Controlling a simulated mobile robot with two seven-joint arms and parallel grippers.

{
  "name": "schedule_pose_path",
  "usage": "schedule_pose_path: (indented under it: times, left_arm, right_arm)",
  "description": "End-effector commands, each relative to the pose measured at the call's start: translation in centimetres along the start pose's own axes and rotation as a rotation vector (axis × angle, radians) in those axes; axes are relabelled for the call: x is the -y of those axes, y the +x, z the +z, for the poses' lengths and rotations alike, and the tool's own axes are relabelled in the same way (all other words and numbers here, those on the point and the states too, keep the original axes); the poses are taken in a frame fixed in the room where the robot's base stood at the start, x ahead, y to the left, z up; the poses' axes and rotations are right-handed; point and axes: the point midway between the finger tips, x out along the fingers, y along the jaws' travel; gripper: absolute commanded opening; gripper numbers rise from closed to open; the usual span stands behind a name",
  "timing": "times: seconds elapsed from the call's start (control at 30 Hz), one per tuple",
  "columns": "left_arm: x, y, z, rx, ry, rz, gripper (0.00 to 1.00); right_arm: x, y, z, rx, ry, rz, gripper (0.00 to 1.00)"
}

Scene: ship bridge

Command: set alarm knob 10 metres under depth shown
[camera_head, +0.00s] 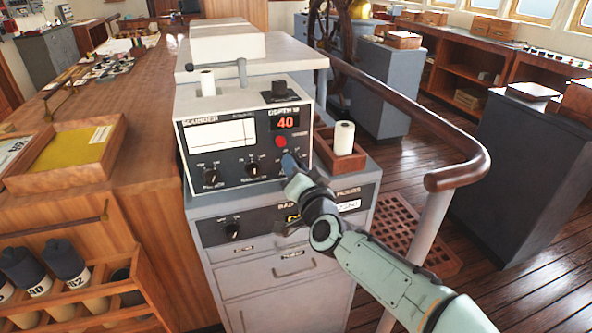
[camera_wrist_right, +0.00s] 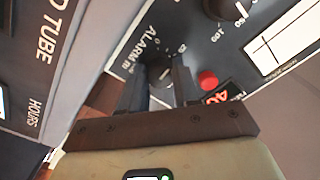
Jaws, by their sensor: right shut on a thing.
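The echo sounder (camera_head: 222,110) is a pale box with a dark front panel. Its depth display (camera_head: 288,122) reads 40 in red, and part of it shows in the right wrist view (camera_wrist_right: 216,97). The alarm knob (camera_wrist_right: 159,72) is a dark round knob beside the "ALARM m" label in the right wrist view. My right gripper (camera_wrist_right: 160,82) has its fingers on either side of this knob, shut on it. The knob's exact setting is not readable. My left gripper is not in view.
A red button (camera_head: 281,141) sits close to the alarm knob. Two other knobs (camera_head: 210,176) (camera_head: 253,169) are further left on the panel. A white roll (camera_head: 344,138) stands in a wooden holder right of the sounder. A wooden handrail (camera_head: 440,120) curves along the right.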

Motion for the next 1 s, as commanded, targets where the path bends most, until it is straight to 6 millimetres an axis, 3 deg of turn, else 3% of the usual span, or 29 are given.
schedule_pose_path:
  times: [0.5, 1.0]
  left_arm:
    - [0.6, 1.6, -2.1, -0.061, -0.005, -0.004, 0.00]
    - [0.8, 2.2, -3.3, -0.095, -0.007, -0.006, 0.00]
  right_arm:
    - [-0.1, 0.0, 0.0, -0.001, 0.466, 0.000, 0.01]
    - [0.0, 0.0, 0.0, -0.001, 0.693, 0.000, 0.01]
